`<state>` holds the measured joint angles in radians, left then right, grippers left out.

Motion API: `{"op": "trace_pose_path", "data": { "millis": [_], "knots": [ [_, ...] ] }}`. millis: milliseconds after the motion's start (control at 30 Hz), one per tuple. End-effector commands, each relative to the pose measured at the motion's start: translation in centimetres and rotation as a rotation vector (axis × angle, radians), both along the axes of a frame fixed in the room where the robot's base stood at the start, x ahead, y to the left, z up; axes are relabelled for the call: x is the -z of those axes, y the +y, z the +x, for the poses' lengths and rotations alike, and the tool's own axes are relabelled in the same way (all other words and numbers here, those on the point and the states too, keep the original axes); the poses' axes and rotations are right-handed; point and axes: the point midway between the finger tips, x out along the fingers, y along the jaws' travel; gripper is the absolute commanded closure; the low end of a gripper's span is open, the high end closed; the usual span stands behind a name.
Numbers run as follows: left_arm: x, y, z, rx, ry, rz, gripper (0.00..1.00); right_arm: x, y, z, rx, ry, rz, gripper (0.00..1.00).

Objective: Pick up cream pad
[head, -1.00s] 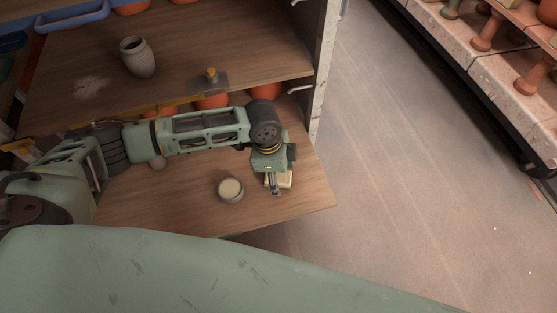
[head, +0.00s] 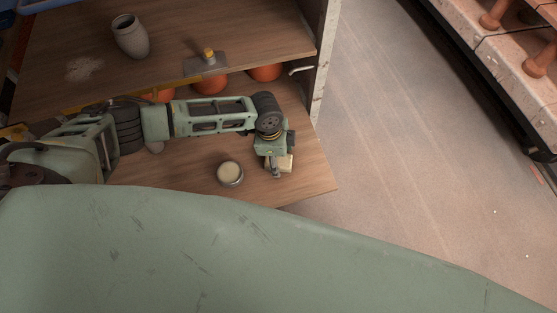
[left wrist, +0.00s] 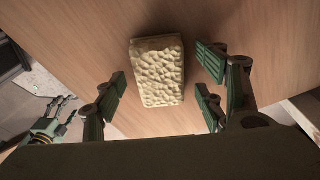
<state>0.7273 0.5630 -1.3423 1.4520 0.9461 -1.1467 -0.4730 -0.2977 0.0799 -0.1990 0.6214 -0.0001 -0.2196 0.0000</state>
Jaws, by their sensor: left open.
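The cream pad (left wrist: 157,72) is a small textured block lying on the wooden board. In the head view it (head: 287,163) shows beside and partly behind my left gripper (head: 276,171), near the board's right end. In the left wrist view my left gripper (left wrist: 161,90) is open. One finger is to the left of the pad and two are to its right, with visible gaps. I cannot tell the height of the fingertips over the board. What looks like my right gripper (left wrist: 68,110) shows small at the left of the wrist view; its opening is unclear.
A small round jar with a cream top (head: 230,173) stands on the board left of the gripper. A grey vase (head: 130,37) and a yellow-knobbed tool (head: 207,63) are on the upper shelf, with orange pots (head: 265,72) below. Open floor lies right.

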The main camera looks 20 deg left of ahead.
Motion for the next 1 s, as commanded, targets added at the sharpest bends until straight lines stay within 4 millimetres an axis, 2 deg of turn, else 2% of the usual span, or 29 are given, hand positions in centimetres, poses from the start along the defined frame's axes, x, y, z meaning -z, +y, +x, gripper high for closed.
{"op": "trace_pose_path", "data": {
  "millis": [133,600,867,1000],
  "knots": [
    [0.0,0.0,0.0,0.000,0.000,0.000,0.35,-0.1,0.1,0.8,0.000,-0.013,0.002,0.39],
    [0.4,-0.1,-0.1,-0.001,0.002,-0.001,0.35,-0.1,0.0,-0.6,-0.001,0.009,0.000,0.39],
    [0.5,0.0,0.0,0.000,0.001,0.000,0.35,-0.1,0.0,-0.6,-0.002,0.009,0.000,0.39],
    [0.5,0.0,0.0,0.000,0.001,0.000,0.45,-0.1,0.0,-0.6,-0.002,0.008,0.000,0.39]
  ]
}}
